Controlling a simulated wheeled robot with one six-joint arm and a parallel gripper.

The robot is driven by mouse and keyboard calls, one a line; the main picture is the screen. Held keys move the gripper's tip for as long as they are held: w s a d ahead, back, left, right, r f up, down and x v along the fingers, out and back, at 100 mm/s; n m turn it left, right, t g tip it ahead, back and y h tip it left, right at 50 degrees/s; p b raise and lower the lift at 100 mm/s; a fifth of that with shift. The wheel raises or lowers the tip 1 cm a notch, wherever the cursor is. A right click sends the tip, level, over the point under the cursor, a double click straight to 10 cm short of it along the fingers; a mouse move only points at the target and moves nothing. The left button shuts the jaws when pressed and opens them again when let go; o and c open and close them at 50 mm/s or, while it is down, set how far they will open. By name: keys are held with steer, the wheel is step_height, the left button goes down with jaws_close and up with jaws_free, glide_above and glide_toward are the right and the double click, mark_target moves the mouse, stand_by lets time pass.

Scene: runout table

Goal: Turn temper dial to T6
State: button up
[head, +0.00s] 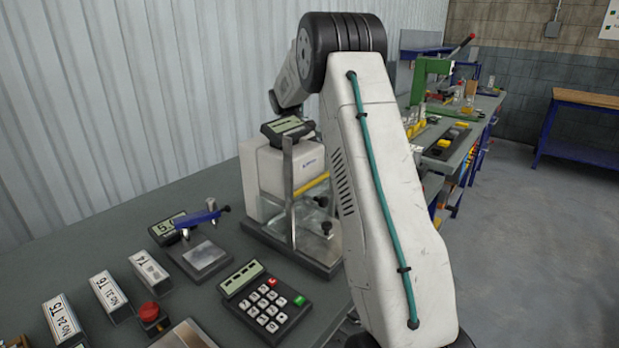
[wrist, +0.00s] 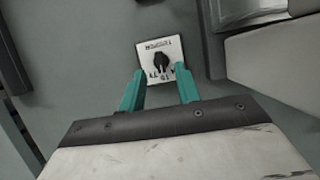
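The temper dial shows in the wrist view as a black knob (wrist: 161,62) on a small white plate (wrist: 146,48) with dark lettering. The lettering is too small and blurred to read which setting the knob points at. My gripper (wrist: 160,88) has two teal fingers, spread apart with a clear gap between them. The fingertips lie at the near edge of the plate, one on each side, with the knob just beyond them. I cannot tell whether they touch it. In the head view my arm hides the gripper and the dial.
In the head view a keypad (head: 266,302), a red button (head: 150,313), a blue-armed gauge (head: 200,242) and label blocks (head: 112,297) stand on the grey bench (head: 100,235). A white machine (head: 283,168) stands behind. A green press (head: 430,85) stands further back.

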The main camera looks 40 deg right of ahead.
steer(key=shift+x, duration=1.8)
jaws_close()
